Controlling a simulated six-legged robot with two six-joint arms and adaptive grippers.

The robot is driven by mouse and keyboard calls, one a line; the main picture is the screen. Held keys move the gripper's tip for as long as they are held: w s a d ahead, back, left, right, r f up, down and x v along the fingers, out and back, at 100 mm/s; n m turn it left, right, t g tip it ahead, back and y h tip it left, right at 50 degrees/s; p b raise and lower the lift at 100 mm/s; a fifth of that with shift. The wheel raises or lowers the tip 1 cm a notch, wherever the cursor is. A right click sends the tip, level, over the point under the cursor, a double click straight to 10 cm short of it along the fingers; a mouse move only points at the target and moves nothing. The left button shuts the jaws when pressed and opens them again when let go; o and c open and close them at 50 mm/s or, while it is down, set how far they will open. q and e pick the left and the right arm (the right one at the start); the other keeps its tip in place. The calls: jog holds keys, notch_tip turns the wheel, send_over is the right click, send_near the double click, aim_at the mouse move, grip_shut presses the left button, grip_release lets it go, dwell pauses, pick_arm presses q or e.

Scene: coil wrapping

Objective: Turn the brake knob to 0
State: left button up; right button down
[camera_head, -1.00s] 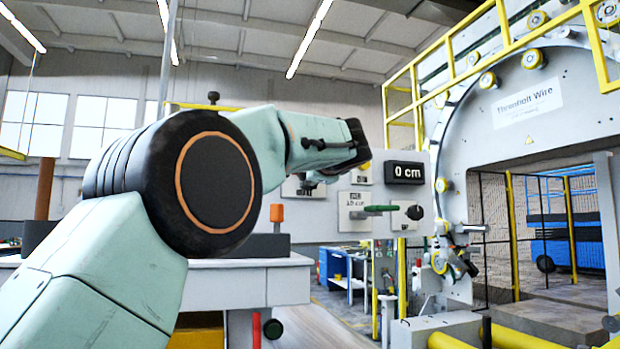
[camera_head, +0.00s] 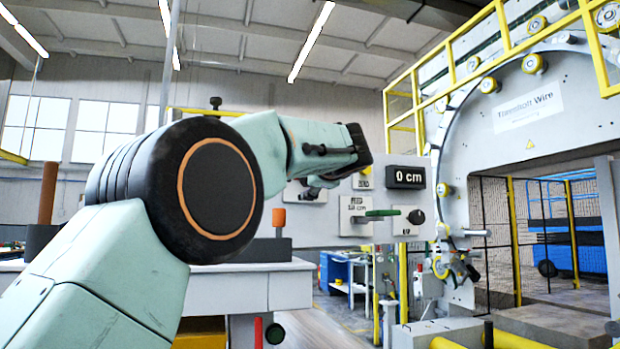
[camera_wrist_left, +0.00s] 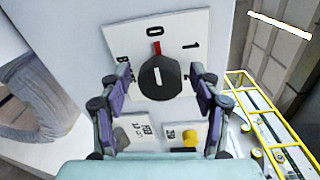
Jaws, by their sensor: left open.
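In the left wrist view, the black brake knob (camera_wrist_left: 160,77) sits on a white plate (camera_wrist_left: 180,35) marked 0, 1 and a partly hidden word starting with B. A red mark shows between the knob and the 0, and the white line on the knob points roughly towards the 0. My left gripper (camera_wrist_left: 161,70) is open, with one finger on each side of the knob; I cannot tell whether either touches it. In the head view my left gripper (camera_head: 318,186) is mostly hidden under its wrist, in front of the panel. My right gripper is not in view.
The panel also carries a 0 cm display (camera_head: 406,176), a yellow button (camera_wrist_left: 190,139), a green lever (camera_head: 383,212) and a black knob (camera_head: 416,217). An orange-topped post (camera_head: 278,216) stands left of it. The large wrapping ring (camera_head: 520,75) is at the right.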

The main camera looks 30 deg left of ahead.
pick_arm(q)
jog(key=v, duration=1.2)
jog(key=shift+w, duration=0.15)
jog(key=shift+d+f, duration=0.1)
dwell(0.3)
